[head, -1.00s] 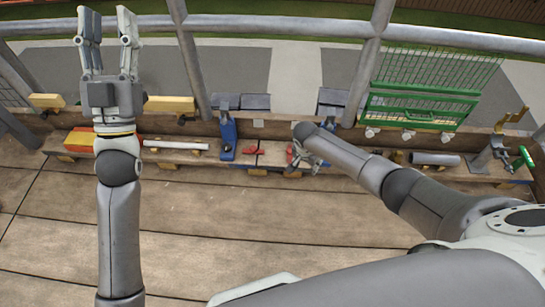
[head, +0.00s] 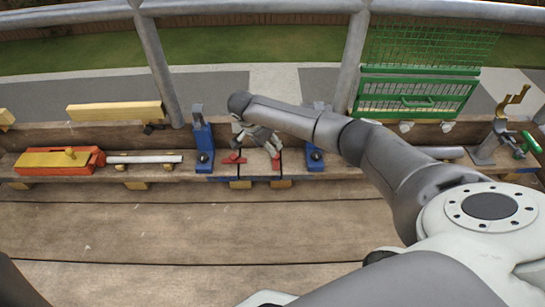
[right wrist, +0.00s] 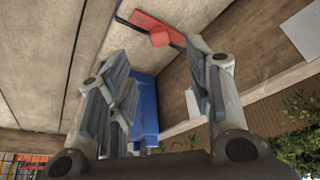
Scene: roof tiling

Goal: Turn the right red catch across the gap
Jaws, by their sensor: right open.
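Two small red catches lie on the wooden ledge between two blue clamps: the left catch (head: 234,158) and the right catch (head: 276,163). My right gripper (head: 259,150) reaches down from above, around and between the catches, and partly covers the right one. In the right wrist view its fingers (right wrist: 158,62) are spread apart with nothing between them. A red catch with a round knob (right wrist: 160,38) shows just beyond the fingertips there; I cannot tell which one it is. Contact is not clear. My left gripper is out of view.
The left blue clamp (head: 203,145) and right blue clamp (head: 314,157) stand close on both sides. An orange box with a yellow top (head: 58,160) and a pale rod (head: 145,159) lie left. A green mesh rack (head: 415,88) is at right. The front planks are clear.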

